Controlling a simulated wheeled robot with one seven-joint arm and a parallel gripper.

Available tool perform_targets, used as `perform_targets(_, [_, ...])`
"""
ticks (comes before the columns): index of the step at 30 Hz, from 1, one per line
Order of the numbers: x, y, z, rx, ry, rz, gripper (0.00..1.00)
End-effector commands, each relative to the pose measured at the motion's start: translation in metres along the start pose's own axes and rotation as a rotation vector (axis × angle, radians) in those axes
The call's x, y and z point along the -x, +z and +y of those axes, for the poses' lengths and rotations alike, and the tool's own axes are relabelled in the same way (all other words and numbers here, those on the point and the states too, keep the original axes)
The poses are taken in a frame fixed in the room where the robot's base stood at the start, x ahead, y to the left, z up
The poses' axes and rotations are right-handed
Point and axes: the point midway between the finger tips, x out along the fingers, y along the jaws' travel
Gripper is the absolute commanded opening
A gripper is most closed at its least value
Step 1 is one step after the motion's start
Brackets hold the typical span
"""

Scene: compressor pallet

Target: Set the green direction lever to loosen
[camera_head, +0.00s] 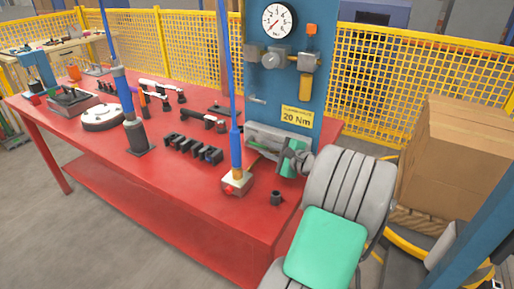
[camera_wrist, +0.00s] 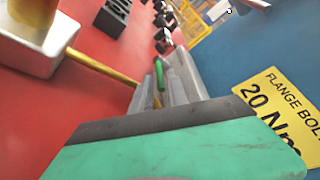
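The green direction lever (camera_wrist: 161,73) shows in the wrist view as a small bright green piece in a narrow space between grey parts. It lies just ahead of my gripper, near the middle of the picture. My mint wrist covers the lower part of that view.
A blue panel (camera_head: 262,81) with a gauge and a yellow 20 Nm sign (camera_head: 297,116) rises close by. A blue upright tool stands on a pale block (camera_head: 237,183) left of my gripper. A black socket rack (camera_head: 193,149) lies behind it on the red table (camera_head: 175,205).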

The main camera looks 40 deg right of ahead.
Motion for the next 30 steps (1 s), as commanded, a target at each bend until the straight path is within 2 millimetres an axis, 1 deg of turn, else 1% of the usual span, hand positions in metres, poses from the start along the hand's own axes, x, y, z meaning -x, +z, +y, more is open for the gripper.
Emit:
perform_targets(1, [-0.012, 0.002, 0.003, 0.002, 0.003, -0.006, 0.2])
perform_targets(3, [-0.025, 0.002, 0.003, 0.001, 0.004, -0.006, 0.2])
perform_targets(6, [-0.038, 0.002, 0.002, 0.001, 0.003, -0.004, 0.2])
perform_targets(8, [-0.042, 0.001, 0.002, 0.0, 0.003, -0.003, 0.2])
perform_targets(16, [-0.043, 0.0, 0.001, 0.001, 0.001, 0.001, 0.19])
perform_targets(23, [-0.043, 0.0, 0.0, 0.001, 0.001, 0.001, 0.0])
perform_targets(30, [-0.043, -0.001, 0.001, 0.0, 0.001, 0.002, 0.0])
